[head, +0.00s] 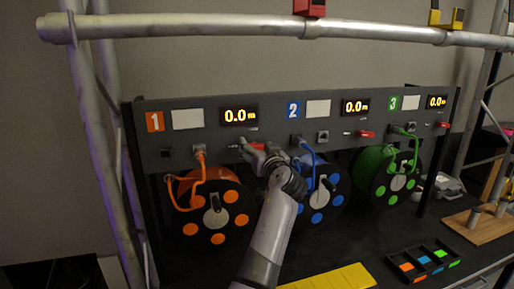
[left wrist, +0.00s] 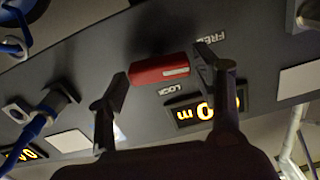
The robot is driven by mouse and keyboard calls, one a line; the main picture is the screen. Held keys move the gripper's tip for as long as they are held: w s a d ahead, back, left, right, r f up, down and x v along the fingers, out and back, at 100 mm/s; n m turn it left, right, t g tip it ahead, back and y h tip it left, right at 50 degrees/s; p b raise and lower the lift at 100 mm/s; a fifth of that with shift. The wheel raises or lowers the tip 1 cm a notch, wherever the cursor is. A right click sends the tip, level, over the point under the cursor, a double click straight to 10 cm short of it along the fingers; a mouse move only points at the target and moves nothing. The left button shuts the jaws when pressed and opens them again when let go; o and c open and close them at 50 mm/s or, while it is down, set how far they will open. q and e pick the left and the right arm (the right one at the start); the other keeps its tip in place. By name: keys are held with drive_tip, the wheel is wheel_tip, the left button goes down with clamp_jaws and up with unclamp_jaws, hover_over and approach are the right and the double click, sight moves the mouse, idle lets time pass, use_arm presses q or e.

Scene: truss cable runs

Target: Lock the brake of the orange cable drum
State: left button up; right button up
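The orange cable drum (head: 212,217) hangs below panel section 1 at the left of the head view. Its orange cable runs up to a plug (head: 199,151) in the panel. The red brake lever (left wrist: 158,70) lies on the panel by the LOCK and FREE marks in the left wrist view; in the head view it is mostly hidden by my gripper. My left gripper (head: 257,149) is at the panel, below the first display. Its fingers are apart, one near each end of the lever; I cannot tell whether they touch it. My right gripper is not in view.
The blue drum (head: 320,190) and green drum (head: 389,180) hang to the right, with red levers (head: 365,134) above. The display (head: 239,115) reads 0.0 m. A truss tube (head: 200,25) crosses above. A yellow plate (head: 330,278) and black tray (head: 424,262) lie on the table.

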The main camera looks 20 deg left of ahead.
use_arm(q)
drive_tip(key=c, duration=0.8)
drive_tip(key=shift+c, duration=0.2)
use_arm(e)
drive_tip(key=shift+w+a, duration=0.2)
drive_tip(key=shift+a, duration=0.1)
